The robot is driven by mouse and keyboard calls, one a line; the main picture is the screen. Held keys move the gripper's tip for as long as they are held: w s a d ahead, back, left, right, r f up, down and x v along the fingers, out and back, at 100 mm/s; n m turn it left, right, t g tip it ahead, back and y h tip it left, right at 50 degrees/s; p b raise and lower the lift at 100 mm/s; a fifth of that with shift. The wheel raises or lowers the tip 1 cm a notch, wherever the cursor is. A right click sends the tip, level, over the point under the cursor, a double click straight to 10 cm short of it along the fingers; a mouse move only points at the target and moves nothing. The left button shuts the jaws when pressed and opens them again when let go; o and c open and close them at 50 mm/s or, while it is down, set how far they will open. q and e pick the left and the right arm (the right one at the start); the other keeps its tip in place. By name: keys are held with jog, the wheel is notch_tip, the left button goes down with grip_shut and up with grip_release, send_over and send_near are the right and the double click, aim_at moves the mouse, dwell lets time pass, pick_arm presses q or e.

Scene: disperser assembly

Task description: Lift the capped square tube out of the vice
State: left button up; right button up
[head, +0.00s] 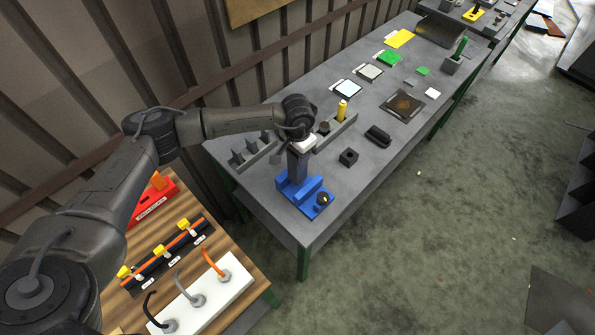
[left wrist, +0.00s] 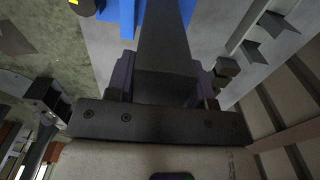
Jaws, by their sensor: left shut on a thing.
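A dark grey square tube (head: 297,166) stands upright at the blue vice (head: 308,198) on the near end of the grey table. My left gripper (head: 299,150) is above the vice, around the top of the tube. In the left wrist view my gripper (left wrist: 163,82) has a finger on each side of the tube (left wrist: 165,40) and is shut on it near its upper end. The blue vice (left wrist: 127,15) shows beyond it. Whether the tube's lower end is still inside the vice jaws I cannot tell. The cap cannot be told apart from the tube. My right gripper is not in view.
A grey rack (head: 262,150) with upright plates is behind the vice, with a yellow cylinder (head: 342,109) at its far part. A small black block (head: 348,157) and a black piece (head: 378,135) lie to the right. A wooden table (head: 180,255) with tools stands at the near left.

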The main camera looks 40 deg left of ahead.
pick_arm(q)
jog(key=shift+r+p, duration=0.4)
jog(key=shift+r, duration=0.75)
